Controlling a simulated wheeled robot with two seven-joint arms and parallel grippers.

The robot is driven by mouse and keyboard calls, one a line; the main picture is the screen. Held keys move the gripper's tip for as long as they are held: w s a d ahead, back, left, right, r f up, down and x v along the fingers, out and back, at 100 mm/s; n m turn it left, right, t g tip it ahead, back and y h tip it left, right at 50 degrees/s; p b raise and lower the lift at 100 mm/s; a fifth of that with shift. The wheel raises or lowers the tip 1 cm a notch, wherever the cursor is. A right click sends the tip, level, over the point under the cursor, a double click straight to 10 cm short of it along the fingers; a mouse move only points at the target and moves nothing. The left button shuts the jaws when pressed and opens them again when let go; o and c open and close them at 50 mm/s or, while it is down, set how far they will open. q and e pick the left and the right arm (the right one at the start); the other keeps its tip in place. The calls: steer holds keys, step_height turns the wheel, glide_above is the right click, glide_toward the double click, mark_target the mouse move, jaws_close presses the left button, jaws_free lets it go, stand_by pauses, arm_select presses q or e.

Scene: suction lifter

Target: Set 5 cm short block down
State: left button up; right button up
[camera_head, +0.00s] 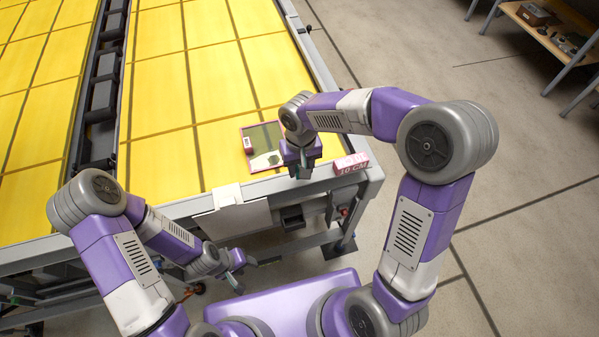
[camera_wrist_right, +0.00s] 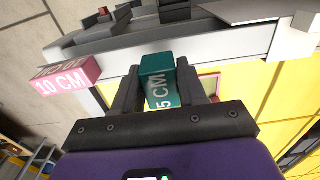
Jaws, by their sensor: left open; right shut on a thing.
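The 5 cm short block is teal with white "5 CM" lettering (camera_wrist_right: 157,80). In the right wrist view it sits between the two dark fingers of my right gripper (camera_wrist_right: 160,90), which is shut on it. In the head view my right gripper (camera_head: 301,168) points down over the near right corner of the yellow table, and the block is mostly hidden there. I cannot tell whether the block touches the surface. My left gripper (camera_head: 238,262) is open and empty, low in front of the table's near edge.
A pink block marked "10 CM" (camera_head: 351,164) lies on the table's corner edge, just right of my right gripper; it also shows in the right wrist view (camera_wrist_right: 66,77). A pink-edged panel (camera_head: 262,131) lies left of the gripper. The yellow table top (camera_head: 160,105) beyond is clear.

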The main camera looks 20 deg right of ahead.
mark_target(300, 181)
steer(key=shift+w+f, duration=0.1)
steer(key=shift+f, duration=2.25)
steer(key=shift+f, duration=0.15)
steer(key=o, duration=0.9)
step_height(300, 181, up, 12)
steer(key=shift+r, duration=0.2)
